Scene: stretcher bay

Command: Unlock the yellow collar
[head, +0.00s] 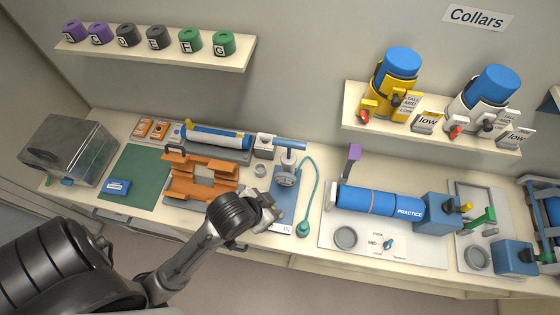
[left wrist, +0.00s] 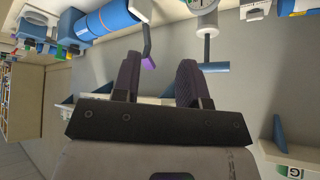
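The yellow collar (head: 379,97) stands on the right-hand wall shelf, around a blue cylinder (head: 402,64). A red-tipped lever (head: 365,114) is at its lower left, and a dark knob (head: 397,98) is on its front. A TALL/MID/LOW scale plate (head: 409,103) is beside it. My left gripper (head: 270,208) is over the bench near the blue hand pump, well below and left of the collar. In the left wrist view its fingers (left wrist: 160,82) are apart with nothing between them. The collar cannot be made out there. My right gripper is not in view.
A white collar (head: 478,109) and "low" cards (head: 427,121) share the shelf. Below are a purple flag (head: 353,153), a blue PRACTICE cylinder (head: 372,201), a pump (head: 285,178) and an orange cradle (head: 200,180). Wall between the shelves is clear.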

